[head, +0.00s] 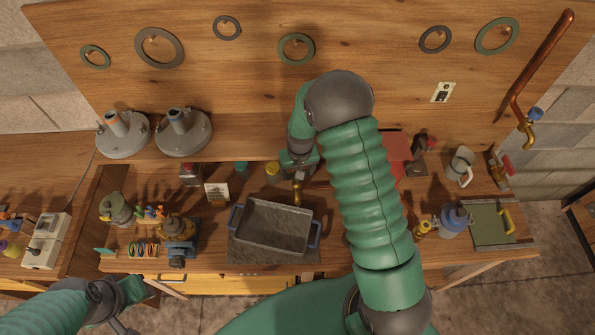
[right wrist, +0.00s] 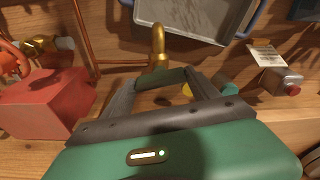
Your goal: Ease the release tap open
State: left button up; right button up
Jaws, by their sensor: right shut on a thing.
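The release tap (head: 298,193) is a small brass tap with a curved spout, at the back of the bench behind a grey pan. It also shows in the right wrist view as a brass spout (right wrist: 158,45) just beyond my fingertips. My right gripper (head: 299,172) reaches down to it and is shut on it. The fingers (right wrist: 160,82) hide the part they hold, so how far the tap is turned cannot be seen. My left gripper (head: 122,303) is at the lower left, away from the tap; its jaw opening is unclear.
The grey pan (head: 272,230) with blue handles stands in front of the tap. A red box (head: 397,158) and copper pipe (right wrist: 85,45) are close by. A small card (head: 216,192) stands left of the tap. Another brass tap (head: 528,130) hangs at the far right.

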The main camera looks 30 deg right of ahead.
jog(key=shift+d+n, duration=0.1)
jog(key=shift+n, duration=1)
jog(key=shift+r, duration=0.1)
